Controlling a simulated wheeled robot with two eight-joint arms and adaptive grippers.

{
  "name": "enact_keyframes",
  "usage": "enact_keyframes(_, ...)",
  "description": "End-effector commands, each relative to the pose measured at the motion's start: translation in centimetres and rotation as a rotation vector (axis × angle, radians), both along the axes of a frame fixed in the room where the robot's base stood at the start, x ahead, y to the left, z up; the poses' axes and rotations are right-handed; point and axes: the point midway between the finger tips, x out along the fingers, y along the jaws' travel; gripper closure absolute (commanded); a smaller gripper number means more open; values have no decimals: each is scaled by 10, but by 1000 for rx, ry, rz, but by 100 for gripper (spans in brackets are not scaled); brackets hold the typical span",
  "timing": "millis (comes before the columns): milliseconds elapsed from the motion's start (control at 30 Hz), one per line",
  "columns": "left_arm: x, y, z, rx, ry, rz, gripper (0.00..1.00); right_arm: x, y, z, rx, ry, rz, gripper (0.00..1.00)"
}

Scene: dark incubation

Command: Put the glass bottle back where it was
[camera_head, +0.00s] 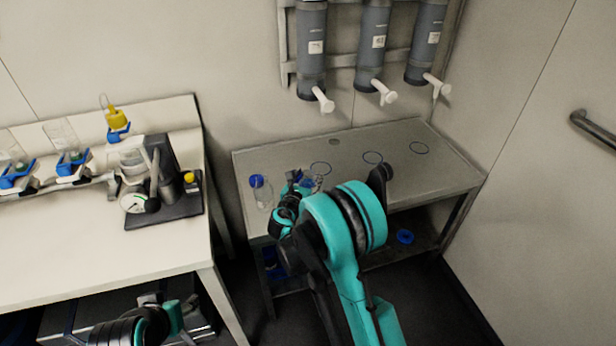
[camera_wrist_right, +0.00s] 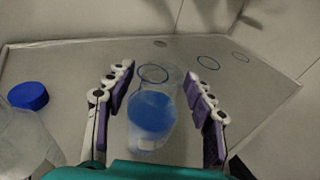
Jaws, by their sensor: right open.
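A clear glass bottle with a blue cap (camera_wrist_right: 152,112) is between the fingers of my right gripper (camera_wrist_right: 160,103) in the right wrist view. The fingers are open, with a gap on each side of the cap. In the head view my right gripper (camera_head: 303,183) is low over the left part of the metal table, and my arm partly hides it and the bottle. A blue ring mark (camera_wrist_right: 153,73) shows at the far end of the bottle; I cannot tell whether the base stands inside it. My left gripper (camera_head: 152,302) is low at the left, its fingers unclear.
A second blue-capped bottle (camera_head: 257,182) stands at the metal table's left edge, close to my right gripper. More ring marks (camera_head: 372,158) lie bare to the right. Grey dispensers (camera_head: 373,45) hang above the table (camera_head: 440,172). A white bench (camera_head: 90,235) with lab equipment stands left.

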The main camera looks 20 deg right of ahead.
Motion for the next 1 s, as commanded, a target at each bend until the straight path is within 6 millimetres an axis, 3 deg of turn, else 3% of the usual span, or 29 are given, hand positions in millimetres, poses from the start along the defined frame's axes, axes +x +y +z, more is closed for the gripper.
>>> enact_keyframes(167,0,0,5,0,0,0,48,-8,6,6,0,0,2,46)
enact_keyframes(500,0,0,29,0,0,0,48,-68,43,22,0,0,4,46)
enact_keyframes(700,0,0,35,0,0,0,48,-93,58,26,0,0,2,46)
enact_keyframes(867,0,0,36,0,0,0,48,-102,57,31,52,-7,-15,46)
enact_keyframes(1000,0,0,36,0,0,0,48,-114,39,47,292,-45,-94,46)
